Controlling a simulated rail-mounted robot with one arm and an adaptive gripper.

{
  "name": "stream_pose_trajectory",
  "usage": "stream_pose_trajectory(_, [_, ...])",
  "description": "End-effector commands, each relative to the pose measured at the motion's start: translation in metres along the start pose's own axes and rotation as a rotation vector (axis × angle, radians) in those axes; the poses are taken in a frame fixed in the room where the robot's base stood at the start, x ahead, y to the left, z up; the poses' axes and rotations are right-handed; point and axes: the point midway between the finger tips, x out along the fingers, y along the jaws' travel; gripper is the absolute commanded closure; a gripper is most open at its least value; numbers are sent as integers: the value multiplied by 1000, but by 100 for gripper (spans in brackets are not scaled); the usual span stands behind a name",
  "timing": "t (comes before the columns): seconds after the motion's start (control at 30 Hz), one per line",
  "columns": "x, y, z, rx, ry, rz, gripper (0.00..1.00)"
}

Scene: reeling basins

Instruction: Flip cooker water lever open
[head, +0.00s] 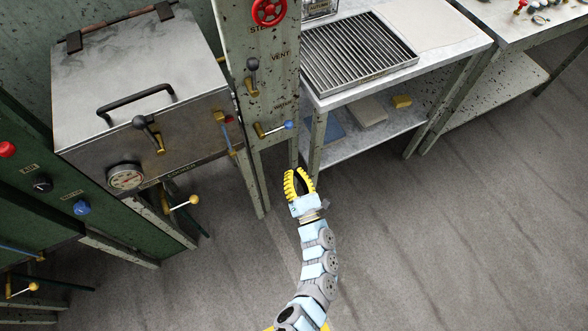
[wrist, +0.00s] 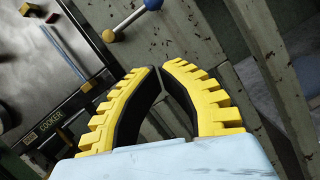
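The water lever (head: 273,129) is on the narrow speckled panel beside the cooker. It has a brass pivot, a short rod and a blue ball, and it points right, nearly level. Its label above is too blurred to read surely. In the wrist view the lever (wrist: 127,21) shows at the top, with its blue ball at the frame edge. My gripper (head: 297,171) has yellow ribbed fingers and is below and slightly right of the lever, apart from it. In the wrist view the gripper (wrist: 161,67) is shut and empty, its tips nearly meeting.
The metal cooker (head: 140,85) stands left, with a gauge (head: 126,176) and a black-knobbed lever (head: 147,133). A table with a ribbed tray (head: 358,45) stands right. The floor is clear.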

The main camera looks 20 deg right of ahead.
Motion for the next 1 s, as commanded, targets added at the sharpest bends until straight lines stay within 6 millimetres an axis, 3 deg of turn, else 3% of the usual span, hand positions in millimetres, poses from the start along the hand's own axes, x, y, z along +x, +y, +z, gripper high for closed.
stream_pose_trajectory(0.2, [39, 0, -1, -2, -3, 4, 100])
stream_pose_trajectory(0.5, [79, 1, 4, -2, -1, 3, 100])
stream_pose_trajectory(0.8, [100, 1, 25, -1, -1, 4, 100])
stream_pose_trajectory(1.0, [102, 1, 29, -1, -1, 2, 100])
